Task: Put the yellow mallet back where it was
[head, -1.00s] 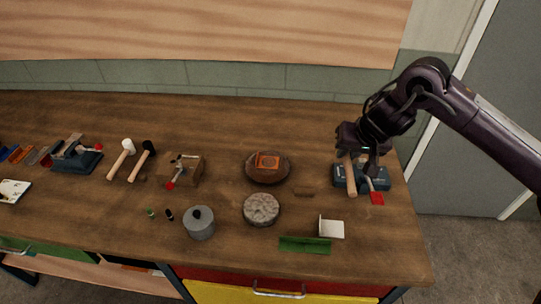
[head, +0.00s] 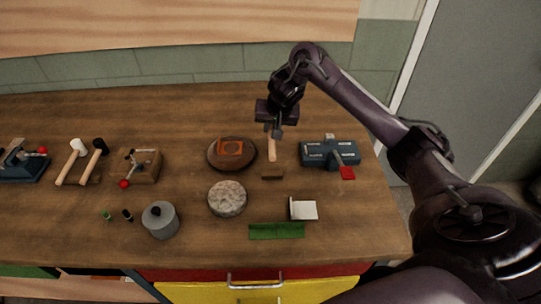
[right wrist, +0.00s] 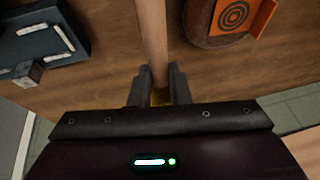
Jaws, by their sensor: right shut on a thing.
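My right gripper (head: 275,132) is shut on the yellow mallet, whose wooden handle (head: 272,149) points toward the front of the bench in the head view. The right wrist view shows the handle (right wrist: 152,40) running away from between the fingers (right wrist: 158,88). Only a sliver of the yellow head (right wrist: 160,97) shows there; the rest is hidden by the gripper. A small brown block (head: 272,172) lies on the bench just in front of the handle's end. Whether the mallet touches the bench is unclear. My left gripper is out of view.
A blue box (head: 318,154) with a red tab stands right of the mallet. A brown round dish (head: 232,166) with an orange target piece is left. A white mallet (head: 76,147) and a black mallet (head: 98,145) lie farther left. A grey stone disc (head: 227,199) is in front.

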